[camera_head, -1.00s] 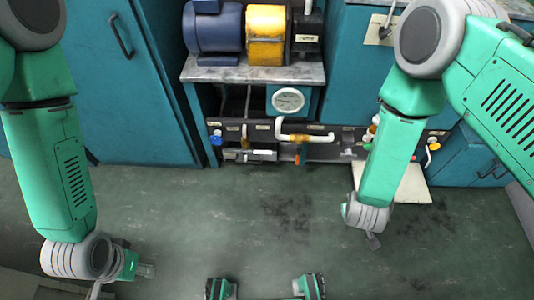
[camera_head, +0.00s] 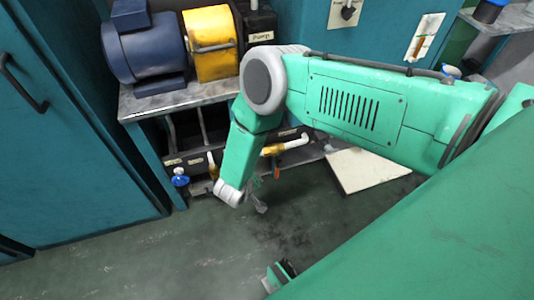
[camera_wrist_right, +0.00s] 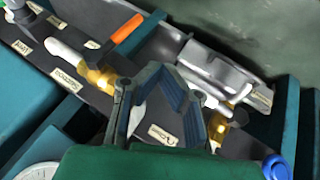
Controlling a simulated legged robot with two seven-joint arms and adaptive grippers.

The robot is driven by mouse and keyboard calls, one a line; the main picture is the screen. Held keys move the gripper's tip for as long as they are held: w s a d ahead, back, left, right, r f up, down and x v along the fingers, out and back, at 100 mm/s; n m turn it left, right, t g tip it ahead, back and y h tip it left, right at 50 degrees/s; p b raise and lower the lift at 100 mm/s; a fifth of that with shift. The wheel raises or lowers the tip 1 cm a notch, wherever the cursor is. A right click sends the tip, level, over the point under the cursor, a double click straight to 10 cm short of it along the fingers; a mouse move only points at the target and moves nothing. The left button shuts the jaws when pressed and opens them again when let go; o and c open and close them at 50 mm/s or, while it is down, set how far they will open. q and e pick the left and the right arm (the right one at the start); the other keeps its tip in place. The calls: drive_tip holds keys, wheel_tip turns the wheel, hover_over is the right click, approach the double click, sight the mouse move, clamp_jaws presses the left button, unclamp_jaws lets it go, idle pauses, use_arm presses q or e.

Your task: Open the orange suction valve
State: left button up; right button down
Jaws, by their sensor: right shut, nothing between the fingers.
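The suction valve's orange lever (camera_wrist_right: 127,29) shows in the right wrist view, pointing up and right from a brass fitting (camera_wrist_right: 98,78) near a "Suction" label (camera_wrist_right: 67,80). In the head view only a small bit of orange (camera_head: 276,172) shows beside my right arm. My right gripper (camera_wrist_right: 160,72) is shut and empty. It is below and right of the lever in the wrist view, apart from it. In the head view the right gripper (camera_head: 257,199) hangs low in front of the pump bench, small and partly hidden by its wrist.
A blue motor (camera_head: 145,45) and yellow coupling (camera_head: 212,42) sit on the bench. A second brass fitting (camera_wrist_right: 220,124), a grey metal part (camera_wrist_right: 222,72) and a blue knob (camera_wrist_right: 276,168) are near my right gripper. A pale board (camera_head: 365,168) lies on the floor right.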

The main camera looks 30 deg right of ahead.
sight(277, 168)
drive_tip(key=w+d+f+b, duration=0.3)
drive_tip(key=d+f+b, duration=0.2)
drive_tip(key=d+f, duration=0.3)
drive_tip(key=shift+w+d, duration=0.15)
drive_tip(key=shift+d, duration=0.3)
